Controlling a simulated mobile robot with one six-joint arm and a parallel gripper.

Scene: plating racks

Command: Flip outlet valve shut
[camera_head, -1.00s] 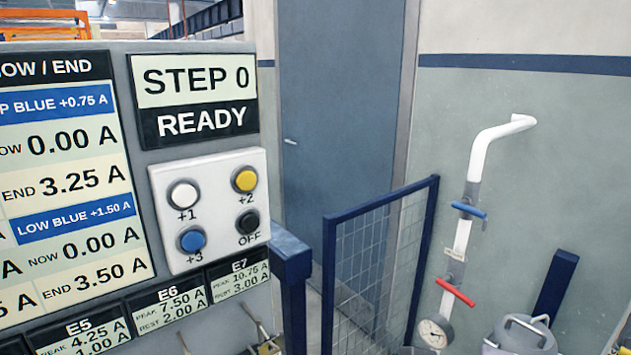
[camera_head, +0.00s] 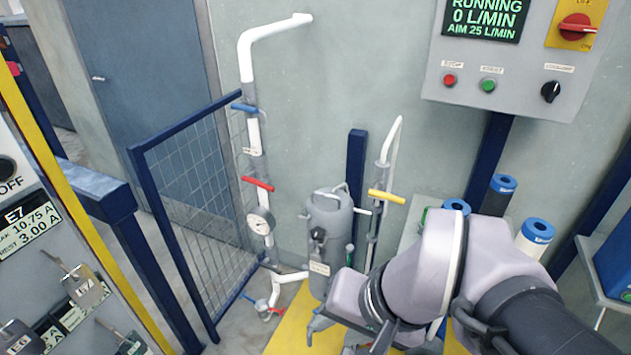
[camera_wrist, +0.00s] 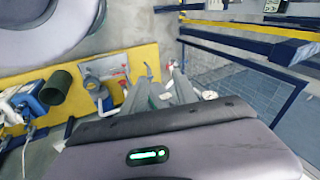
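Several lever valves show in the head view, and I cannot tell which one is the outlet. A blue lever (camera_head: 245,107) and a red lever (camera_head: 258,184) sit on the white wall pipe (camera_head: 251,130). A yellow lever (camera_head: 387,196) sits on a thinner pipe beside the grey filter vessel (camera_head: 330,225). All three levers lie roughly across their pipes. My gripper (camera_head: 350,338) is low in front of the vessel, apart from these levers, and partly hidden by my arm. In the wrist view my gripper (camera_wrist: 160,88) shows two spread fingers with nothing between them.
A blue mesh fence (camera_head: 190,190) stands left of the pipe. A round gauge (camera_head: 259,223) is below the red lever. A control panel (camera_head: 515,60) reads RUNNING, 0 L/MIN, AIM 25 L/MIN. Blue-topped cartridges (camera_head: 537,232) stand at right. The yellow floor (camera_head: 290,325) shows in front.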

